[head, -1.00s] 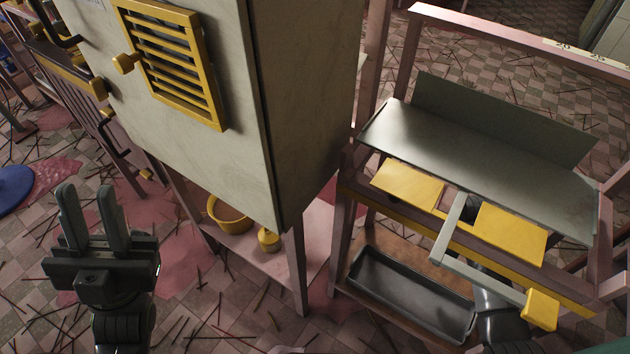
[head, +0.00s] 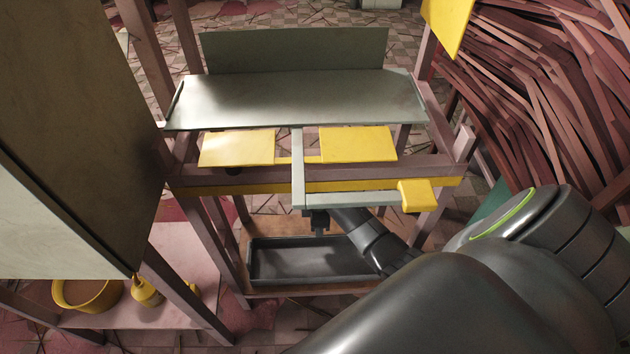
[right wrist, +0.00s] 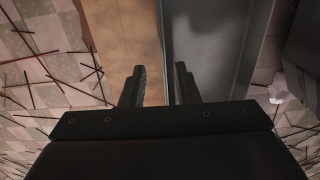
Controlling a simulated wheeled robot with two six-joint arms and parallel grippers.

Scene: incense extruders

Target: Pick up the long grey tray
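The long grey tray (head: 300,264) is dark, shallow and rectangular. It lies on the wooden lower shelf of the stand in the head view, with its right end hidden behind my right arm. In the right wrist view, the tray (right wrist: 208,45) fills the middle right. My right gripper (right wrist: 158,76) is open, with the tray's long wall lined up between its two fingers. I cannot tell whether the fingers touch the wall. In the head view the right gripper is mostly hidden behind the pale lever and the stand. My left gripper is not in view.
A pale lever (head: 298,168) with a yellow handle (head: 416,195) and yellow plates (head: 357,144) stick out above the tray. A grey sheet-metal top (head: 290,100) covers the stand. A cabinet (head: 75,130) stands left, with a yellow bowl (head: 88,294) below. Wooden strips (head: 550,100) are piled right.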

